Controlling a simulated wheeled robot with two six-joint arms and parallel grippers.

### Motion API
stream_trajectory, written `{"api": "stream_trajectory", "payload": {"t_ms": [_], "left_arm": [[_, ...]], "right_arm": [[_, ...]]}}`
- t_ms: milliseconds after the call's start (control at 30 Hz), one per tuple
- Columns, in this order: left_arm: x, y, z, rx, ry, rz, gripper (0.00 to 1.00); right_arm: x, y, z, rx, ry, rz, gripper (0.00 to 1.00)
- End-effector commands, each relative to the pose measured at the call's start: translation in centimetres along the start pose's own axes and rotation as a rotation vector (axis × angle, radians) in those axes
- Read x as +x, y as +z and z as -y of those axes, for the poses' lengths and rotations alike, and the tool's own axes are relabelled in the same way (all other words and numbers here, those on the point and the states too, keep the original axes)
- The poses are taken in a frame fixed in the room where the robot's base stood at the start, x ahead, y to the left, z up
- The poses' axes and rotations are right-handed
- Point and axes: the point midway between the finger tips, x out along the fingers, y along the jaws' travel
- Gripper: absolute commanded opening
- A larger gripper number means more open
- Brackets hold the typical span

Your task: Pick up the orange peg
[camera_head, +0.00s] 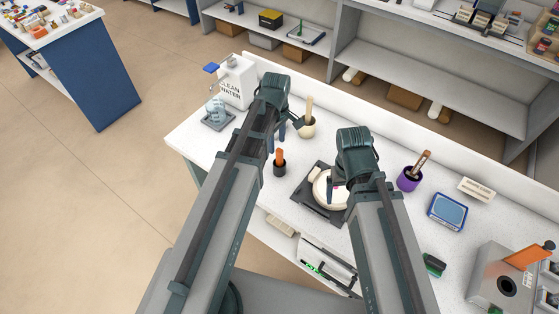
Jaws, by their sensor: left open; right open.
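The orange peg (280,155) stands upright in a small dark holder (279,169) on the white bench, near its front edge. My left gripper (275,137) is open and empty, pointing down just behind and slightly left of the peg in the picture; I cannot tell its exact height. My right gripper (337,190) is open over the round white dish on the dark square plate, right of the peg. My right arm partly hides that dish.
A cream pot (306,128) stands behind the peg. A white clean water container (236,82) is at the back left. A purple pot (408,180), a blue scale (447,211) and a grey box with an orange panel (525,257) are to the right.

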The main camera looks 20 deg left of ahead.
Motion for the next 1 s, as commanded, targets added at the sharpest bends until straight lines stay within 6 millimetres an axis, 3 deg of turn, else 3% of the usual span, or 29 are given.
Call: {"api": "stream_trajectory", "payload": {"t_ms": [500, 800, 1000], "left_arm": [[5.1, 0.8, -0.5, 0.0, 0.0, 0.0, 0.57], [5.1, 0.8, -0.5, 0.0, 0.0, 0.0, 0.57], [5.1, 0.8, -0.5, 0.0, 0.0, 0.0, 0.21]], "right_arm": [[5.1, -0.3, 0.5, -0.003, 0.001, 0.0, 0.91], [5.1, -0.3, 0.5, -0.003, 0.001, 0.0, 0.91], [5.1, -0.3, 0.5, -0.003, 0.001, 0.0, 0.91]]}}
